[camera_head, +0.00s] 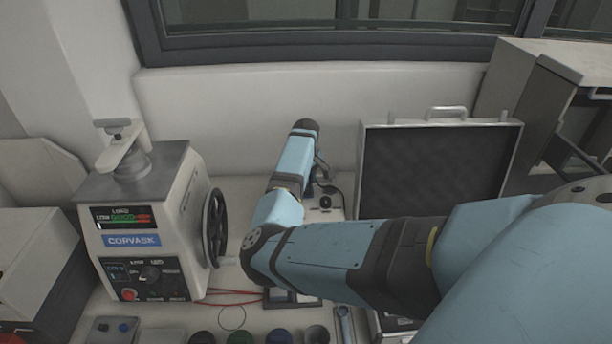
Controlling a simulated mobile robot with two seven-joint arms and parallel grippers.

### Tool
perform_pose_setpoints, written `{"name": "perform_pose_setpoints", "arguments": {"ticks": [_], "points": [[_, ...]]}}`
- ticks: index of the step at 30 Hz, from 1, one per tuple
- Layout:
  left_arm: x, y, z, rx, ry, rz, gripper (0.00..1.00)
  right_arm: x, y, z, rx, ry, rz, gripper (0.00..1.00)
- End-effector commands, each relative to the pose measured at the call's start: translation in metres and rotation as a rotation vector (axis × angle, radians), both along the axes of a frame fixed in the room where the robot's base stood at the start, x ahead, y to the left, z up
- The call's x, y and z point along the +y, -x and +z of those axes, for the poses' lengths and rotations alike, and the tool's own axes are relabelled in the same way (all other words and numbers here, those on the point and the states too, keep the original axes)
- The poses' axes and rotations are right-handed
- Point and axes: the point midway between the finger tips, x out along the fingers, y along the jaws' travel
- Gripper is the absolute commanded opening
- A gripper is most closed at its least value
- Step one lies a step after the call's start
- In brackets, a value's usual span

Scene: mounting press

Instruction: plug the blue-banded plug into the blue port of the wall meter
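My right arm comes in from the right, bends at the elbow and reaches away toward the back wall. It covers much of the middle. Small dark parts show beside its far end, and I cannot tell whether they belong to my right gripper; its fingers are not clear. No blue-banded plug or blue port can be made out. My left gripper is not in view.
A press-like machine (143,225) with a black handwheel (215,228) stands on the left. An open case (437,165) with dark foam stands at right. Red wires (235,297) lie on the bench.

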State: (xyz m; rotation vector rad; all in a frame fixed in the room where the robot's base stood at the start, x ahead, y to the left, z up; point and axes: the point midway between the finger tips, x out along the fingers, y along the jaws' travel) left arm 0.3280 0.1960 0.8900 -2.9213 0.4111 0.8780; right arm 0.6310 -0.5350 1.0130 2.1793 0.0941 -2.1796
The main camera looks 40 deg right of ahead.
Motion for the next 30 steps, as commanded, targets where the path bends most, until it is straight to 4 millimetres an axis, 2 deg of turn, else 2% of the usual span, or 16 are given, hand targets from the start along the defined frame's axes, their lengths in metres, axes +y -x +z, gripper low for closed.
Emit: {"name": "perform_pose_setpoints", "arguments": {"ticks": [21, 22, 25, 30], "points": [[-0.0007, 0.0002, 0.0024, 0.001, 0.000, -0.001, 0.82, -0.0001, 0.0002, -0.0057, 0.001, 0.001, 0.001, 0.05], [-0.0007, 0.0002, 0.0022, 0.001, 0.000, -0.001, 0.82, -0.0002, 0.0000, -0.0058, 0.000, 0.001, 0.001, 0.27], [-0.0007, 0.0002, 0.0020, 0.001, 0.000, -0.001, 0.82, -0.0001, 0.0000, -0.0057, 0.000, 0.000, 0.000, 0.50], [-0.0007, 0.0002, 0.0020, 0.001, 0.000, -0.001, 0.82, 0.0000, -0.0001, -0.0057, 0.000, 0.000, 0.000, 0.52]]}}
